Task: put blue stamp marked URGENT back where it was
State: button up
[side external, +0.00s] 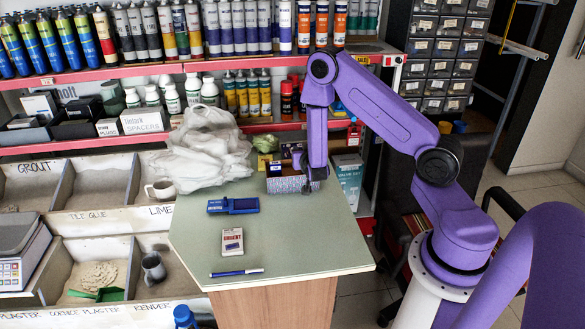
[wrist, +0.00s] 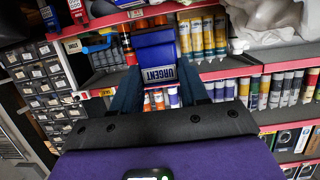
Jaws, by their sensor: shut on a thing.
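In the wrist view, the blue stamp (wrist: 157,55) has a pale label reading URGENT. It sits between the two dark teal fingers of my gripper (wrist: 158,84), which is shut on it. The shelves are behind it. In the side external view, the lower end of my arm with my gripper (side external: 311,183) is at the far right of the green-topped counter (side external: 300,238), beside a patterned box (side external: 287,185). A small blue piece with a pale strip (side external: 275,168) shows at this box; I cannot tell whether it is the held stamp. The fingers are not clear there.
On the counter lie a blue pad (side external: 233,205), a white card block marked URGENT (side external: 232,240) and a blue pen (side external: 237,272). Bottles (side external: 260,92) crowd the shelves behind. The counter's front right is clear.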

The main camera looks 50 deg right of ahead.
jog(key=w+d+f, duration=0.1)
jog(key=w+f, duration=0.1)
jog(key=w+d+f, duration=0.1)
jog(key=w+f, duration=0.1)
jog(key=w+d+f, duration=0.1)
jog(key=w+f, duration=0.1)
jog(key=f, duration=0.1)
jog(key=shift+w, duration=0.3)
jog(key=shift+f, duration=1.5)
jog(key=shift+f, duration=0.1)
jog(key=o, duration=0.7)
jog(key=shift+o, duration=0.3)
